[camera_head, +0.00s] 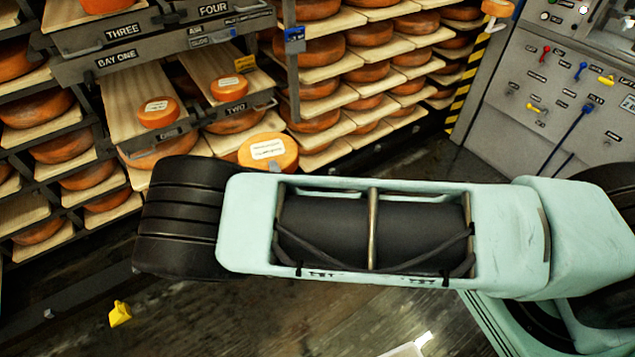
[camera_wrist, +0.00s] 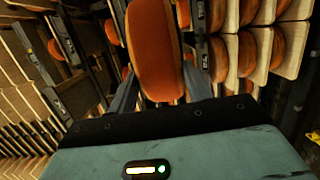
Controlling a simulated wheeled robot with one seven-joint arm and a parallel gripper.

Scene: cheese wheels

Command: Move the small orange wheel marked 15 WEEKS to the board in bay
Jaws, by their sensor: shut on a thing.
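An orange cheese wheel (camera_head: 268,151) with a pale label on its upper face shows just beyond my arm in the head view; its print is too small to read. In the wrist view the same wheel (camera_wrist: 156,45) stands edge-on between the two fingers of my gripper (camera_wrist: 158,75), which is shut on it. My arm hides most of the gripper in the head view. The board in bay one (camera_head: 128,98) carries a small labelled orange wheel (camera_head: 159,113) near its front end. The board in bay two (camera_head: 203,66) carries another small labelled wheel (camera_head: 228,89).
Racks of larger orange wheels on boards (camera_head: 325,56) fill the left and back. Signs for bays three (camera_head: 123,31) and four (camera_head: 213,10) stand above. A grey control panel (camera_head: 560,95) with levers stands at the right. A yellow object (camera_head: 120,313) lies on the dark floor.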

